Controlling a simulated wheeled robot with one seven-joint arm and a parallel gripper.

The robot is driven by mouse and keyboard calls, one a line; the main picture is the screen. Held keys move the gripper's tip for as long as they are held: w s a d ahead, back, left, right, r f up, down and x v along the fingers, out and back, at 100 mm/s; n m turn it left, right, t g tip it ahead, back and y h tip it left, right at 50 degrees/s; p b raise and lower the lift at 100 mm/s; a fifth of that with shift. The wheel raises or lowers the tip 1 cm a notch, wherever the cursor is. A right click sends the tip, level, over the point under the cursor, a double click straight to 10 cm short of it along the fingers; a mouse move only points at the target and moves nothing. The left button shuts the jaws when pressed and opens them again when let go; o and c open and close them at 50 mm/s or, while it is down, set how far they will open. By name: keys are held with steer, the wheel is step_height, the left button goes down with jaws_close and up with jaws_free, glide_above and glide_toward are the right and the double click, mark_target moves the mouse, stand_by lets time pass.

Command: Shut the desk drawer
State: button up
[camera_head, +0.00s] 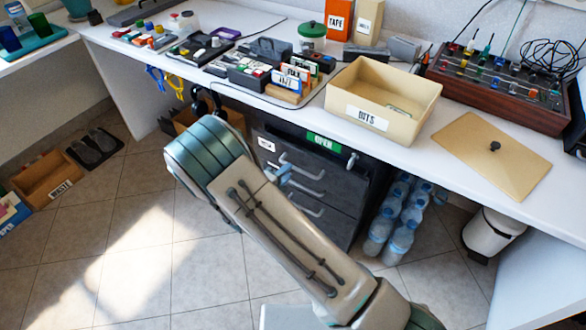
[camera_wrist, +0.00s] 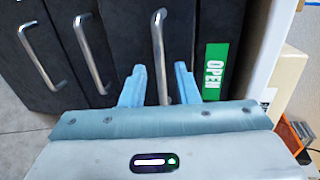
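The desk drawer unit (camera_head: 335,190) is dark grey and stands under the white desk in the head view. It has several drawer fronts with silver bar handles. The top front (camera_wrist: 180,40) has its handle (camera_wrist: 159,45) beside a green OPEN label (camera_wrist: 214,70) in the wrist view. My gripper (camera_wrist: 159,80) is open, with one light blue finger on each side of that handle. I cannot tell whether the fingers touch it. In the head view my arm partly hides the unit and most of my gripper (camera_head: 283,174). How far the drawer stands out is unclear.
The white desk top (camera_head: 440,165) overhangs the unit and carries a BITS box (camera_head: 372,105) and a loose lid (camera_head: 489,155). Water bottles (camera_head: 398,228) stand right of the unit, with a white bin (camera_head: 494,233) farther right.

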mark_target(300, 159)
steer(key=shift+b+x, duration=0.3)
steer(key=shift+x, duration=2.05)
jaws_close()
steer(key=shift+w+d+r+p, duration=0.1)
steer(key=shift+w+d, duration=0.25)
steer(key=shift+w, duration=0.25)
steer(key=shift+w+d+f+p, duration=0.1)
steer(key=shift+w+d, duration=0.25)
steer(key=shift+w, duration=0.25)
steer(key=shift+w+d+r+p, duration=0.1)
steer(key=shift+w+d, duration=0.25)
steer(key=shift+w, duration=0.25)
jaws_free()
steer(key=shift+d, duration=0.15)
steer(key=shift+w, duration=0.1)
steer(key=p+v, duration=0.2)
steer(key=v, duration=1.2)
